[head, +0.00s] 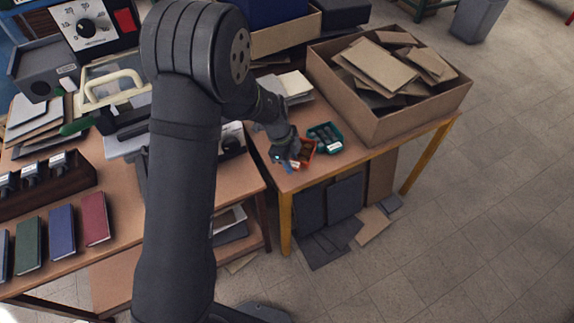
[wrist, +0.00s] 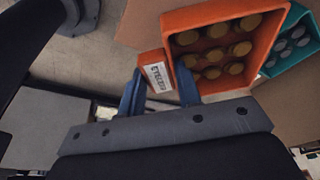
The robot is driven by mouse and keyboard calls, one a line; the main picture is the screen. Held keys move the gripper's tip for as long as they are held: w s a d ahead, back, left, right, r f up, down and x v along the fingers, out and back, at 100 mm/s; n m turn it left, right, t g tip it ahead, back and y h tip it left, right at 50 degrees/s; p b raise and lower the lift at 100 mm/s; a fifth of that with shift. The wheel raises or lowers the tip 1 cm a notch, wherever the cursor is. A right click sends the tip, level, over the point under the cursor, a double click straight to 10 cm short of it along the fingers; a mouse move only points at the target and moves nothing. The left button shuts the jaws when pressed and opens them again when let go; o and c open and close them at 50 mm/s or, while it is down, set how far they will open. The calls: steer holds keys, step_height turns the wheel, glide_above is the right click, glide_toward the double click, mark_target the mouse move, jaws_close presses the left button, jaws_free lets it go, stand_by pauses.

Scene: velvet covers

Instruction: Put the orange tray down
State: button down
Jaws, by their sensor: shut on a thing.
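The orange tray (wrist: 262,48) holds several round brownish-gold pieces in the wrist view. A tab with a white printed label sticks out from its near side. In the head view the orange tray (head: 306,151) is small and partly hidden behind my gripper (head: 288,160), at the front part of the right table (head: 330,168). I cannot tell whether the tray's underside touches the table or is just above it.
A teal tray (head: 325,137) with dark pieces stands just right of the orange tray; it also shows in the wrist view (wrist: 292,45). A large cardboard box (head: 395,122) of brown pieces is behind to the right. Papers (head: 290,85) lie behind. The table's front edge is close.

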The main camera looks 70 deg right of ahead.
steer(key=shift+w+d+f, duration=0.45)
steer(key=shift+w+f, duration=0.1)
steer(key=shift+w, duration=0.2)
steer(key=shift+w+f, duration=0.1)
steer(key=shift+f, duration=0.1)
steer(key=shift+w+x, duration=0.2)
steer(key=shift+x, duration=0.65)
steer(key=shift+w+x, duration=0.2)
steer(key=shift+x, duration=0.7)
steer(key=shift+f, duration=0.25)
steer(key=c, duration=1)
jaws_free()
steer(key=shift+c, duration=0.2)
steer(key=v, duration=1.2)
steer(key=shift+r, duration=0.2)
